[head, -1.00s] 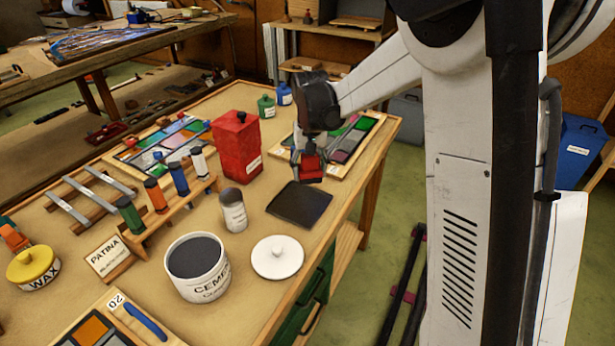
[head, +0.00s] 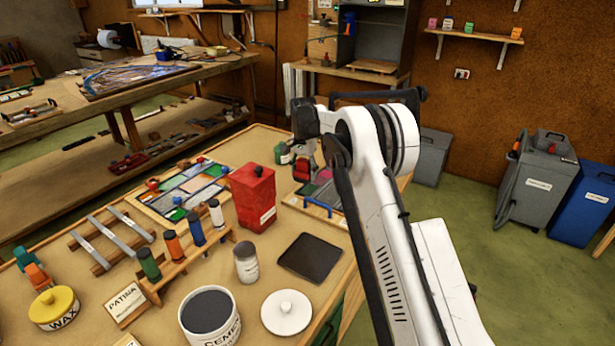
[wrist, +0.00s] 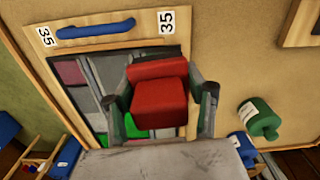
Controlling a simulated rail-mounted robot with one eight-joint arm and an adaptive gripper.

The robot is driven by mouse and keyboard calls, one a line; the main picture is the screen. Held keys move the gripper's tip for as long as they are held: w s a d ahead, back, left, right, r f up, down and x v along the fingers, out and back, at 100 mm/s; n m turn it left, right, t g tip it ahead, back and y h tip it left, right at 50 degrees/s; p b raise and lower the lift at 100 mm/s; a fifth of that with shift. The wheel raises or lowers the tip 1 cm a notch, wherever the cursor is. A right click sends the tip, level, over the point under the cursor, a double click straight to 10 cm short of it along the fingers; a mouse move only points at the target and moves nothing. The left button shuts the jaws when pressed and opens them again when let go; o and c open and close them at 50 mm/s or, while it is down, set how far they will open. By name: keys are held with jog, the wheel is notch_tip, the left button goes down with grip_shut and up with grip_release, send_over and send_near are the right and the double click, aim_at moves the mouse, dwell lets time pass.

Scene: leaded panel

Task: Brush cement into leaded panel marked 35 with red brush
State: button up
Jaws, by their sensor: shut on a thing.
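My gripper (head: 303,172) is at the far end of the near bench, over the panel marked 35. It is shut on the red brush (head: 302,167), whose red block fills the middle of the wrist view (wrist: 158,95). The leaded panel (head: 336,197) has grey, pink and green panes in a wooden frame, partly hidden by my arm. In the wrist view the panel (wrist: 70,72) shows two "35" labels and a blue handle (wrist: 95,30). I cannot tell whether the bristles touch the glass. The white cement tub (head: 212,328), open with grey contents, stands at the front.
Another leaded panel (head: 180,188) is farther left.

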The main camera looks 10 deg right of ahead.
aim_at(312, 194)
jog(key=shift+w+f+m, duration=0.15)
jog(key=shift+w+m, duration=0.1)
jog(key=shift+w, duration=0.3)
jog(key=shift+w+f+m, duration=0.15)
jog(key=shift+w+m, duration=0.1)
jog(key=shift+w, duration=0.25)
jog(key=shift+f+b, duration=0.3)
jog(key=shift+f, duration=2.25)
jog(key=shift+f+b, duration=0.3)
jog(key=shift+f, duration=0.1)
jog(key=shift+s+d, duration=0.1)
jog(key=shift+s+d+b, duration=0.45)
jog(key=shift+s+d, duration=0.15)
jog(key=shift+s, duration=0.1)
jog(key=shift+s+d+b, duration=0.4)
jog(key=shift+s+d, duration=0.35)
